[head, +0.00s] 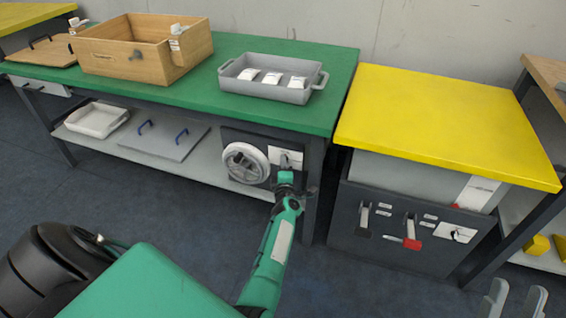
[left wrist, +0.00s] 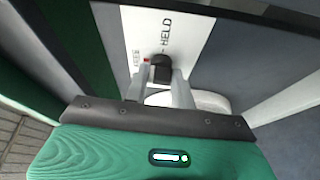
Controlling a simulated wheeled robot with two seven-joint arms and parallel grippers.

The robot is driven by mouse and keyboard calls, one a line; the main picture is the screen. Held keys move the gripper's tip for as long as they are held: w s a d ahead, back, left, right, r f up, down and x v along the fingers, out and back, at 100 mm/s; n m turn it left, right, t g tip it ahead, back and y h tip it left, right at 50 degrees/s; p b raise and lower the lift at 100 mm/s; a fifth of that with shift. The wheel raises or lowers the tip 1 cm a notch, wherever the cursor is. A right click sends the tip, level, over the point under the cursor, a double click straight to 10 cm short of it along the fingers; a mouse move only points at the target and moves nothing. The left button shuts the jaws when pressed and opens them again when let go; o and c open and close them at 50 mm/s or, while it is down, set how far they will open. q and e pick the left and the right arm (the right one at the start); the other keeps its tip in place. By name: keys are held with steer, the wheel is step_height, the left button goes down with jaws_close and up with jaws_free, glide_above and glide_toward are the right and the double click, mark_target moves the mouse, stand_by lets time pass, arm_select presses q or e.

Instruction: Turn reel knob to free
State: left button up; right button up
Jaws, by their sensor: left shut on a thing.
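The reel (head: 246,163) is a white wheel on a dark panel under the green table. A white plate (head: 277,155) is beside it. In the left wrist view the plate (left wrist: 153,30) carries the word HELD and a small, hard-to-read marking with red on it. The black reel knob (left wrist: 160,67) sits on this plate. My left gripper (left wrist: 161,84) is shut on the knob, with a grey finger on either side. In the head view my left gripper (head: 287,163) reaches the plate, and the knob is largely hidden. My right gripper (head: 515,300) is open and empty at the lower right.
The green table (head: 330,75) bears a wooden crate (head: 125,58) and a grey tray (head: 255,90). The yellow-topped cabinet (head: 450,115), with levers on its front, stands right of my left arm. A table leg (head: 311,190) is close to my left gripper.

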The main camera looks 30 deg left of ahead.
arm_select(q)
steer(key=shift+n+p, duration=0.35)
steer(key=shift+n, duration=0.15)
arm_select(e)
steer(key=shift+w+a+f+g, duration=0.3)
steer(key=shift+f+g, duration=0.2)
steer(key=shift+f, duration=0.1)
steer(key=shift+w+a+f+g, duration=0.15)
steer(key=shift+w+f+g, duration=0.1)
steer(key=shift+f+g, duration=0.3)
steer(key=shift+w+a+f+g, duration=0.3)
steer(key=shift+f+g, duration=0.15)
steer(key=shift+f, duration=0.2)
arm_select(q)
steer(key=o, duration=1)
steer(key=shift+c, duration=0.2)
